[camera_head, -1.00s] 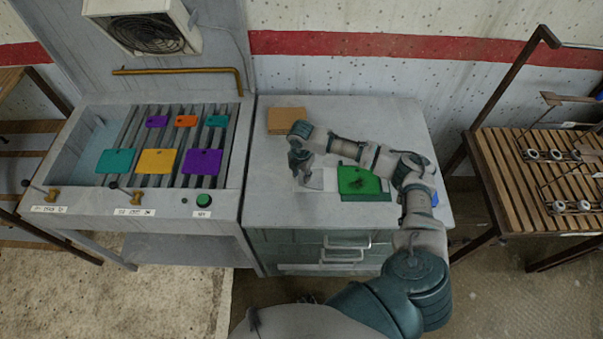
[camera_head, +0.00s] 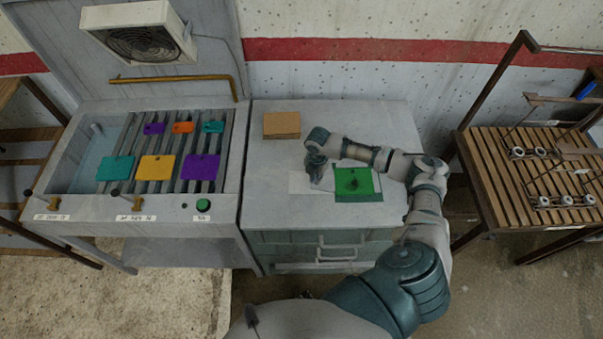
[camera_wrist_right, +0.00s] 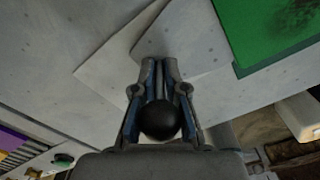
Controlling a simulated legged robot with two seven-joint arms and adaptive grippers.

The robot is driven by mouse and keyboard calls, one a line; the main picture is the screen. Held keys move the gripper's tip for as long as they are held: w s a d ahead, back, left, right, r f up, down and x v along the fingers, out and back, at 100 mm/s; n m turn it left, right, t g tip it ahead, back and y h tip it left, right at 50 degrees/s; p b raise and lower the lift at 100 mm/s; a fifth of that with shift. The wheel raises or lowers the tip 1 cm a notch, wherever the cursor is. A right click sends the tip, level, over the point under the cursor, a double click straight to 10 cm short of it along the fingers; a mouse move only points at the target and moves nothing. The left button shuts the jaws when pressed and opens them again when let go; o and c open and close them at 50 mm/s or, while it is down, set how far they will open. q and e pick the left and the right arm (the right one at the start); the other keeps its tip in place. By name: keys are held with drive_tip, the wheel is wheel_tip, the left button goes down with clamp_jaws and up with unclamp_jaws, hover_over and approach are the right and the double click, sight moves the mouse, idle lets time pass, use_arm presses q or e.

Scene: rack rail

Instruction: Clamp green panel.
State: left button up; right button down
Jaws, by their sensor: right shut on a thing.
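The green panel (camera_head: 354,181) lies flat on the grey cabinet top, on a slightly larger dark base; a darker patch marks its middle. Its corner also shows at the upper right of the right wrist view (camera_wrist_right: 270,25). My right gripper (camera_head: 314,172) is just left of the panel, low over a pale sheet (camera_head: 298,183). In the right wrist view my right gripper (camera_wrist_right: 160,66) has its fingers close together, with a black round thing (camera_wrist_right: 159,120) between them. The fingertips overlap the pale sheets, so contact is unclear. My left gripper is out of view.
A brown block (camera_head: 282,125) lies at the cabinet's back left. The slatted bay (camera_head: 115,143) at left holds several coloured panels. A slatted wooden rack (camera_head: 495,165) with metal rollers stands at right. The cabinet top's back right is clear.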

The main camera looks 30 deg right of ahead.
drive_tip(key=shift+w+d+r, duration=0.1)
drive_tip(key=shift+d+r, duration=0.1)
drive_tip(key=shift+d, duration=0.35)
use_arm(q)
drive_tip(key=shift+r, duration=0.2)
use_arm(e)
drive_tip(key=c, duration=1.2)
unclamp_jaws()
drive_tip(key=shift+c, duration=0.2)
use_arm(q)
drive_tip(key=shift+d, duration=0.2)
use_arm(e)
drive_tip(key=shift+d+f, duration=0.15)
drive_tip(key=shift+d, duration=0.1)
drive_tip(key=r, duration=1.1)
drive_tip(key=shift+a+r, duration=0.15)
drive_tip(key=shift+a, duration=0.05)
drive_tip(key=shift+d+r, duration=0.25)
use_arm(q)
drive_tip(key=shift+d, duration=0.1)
use_arm(e)
drive_tip(key=shift+d, duration=0.15)
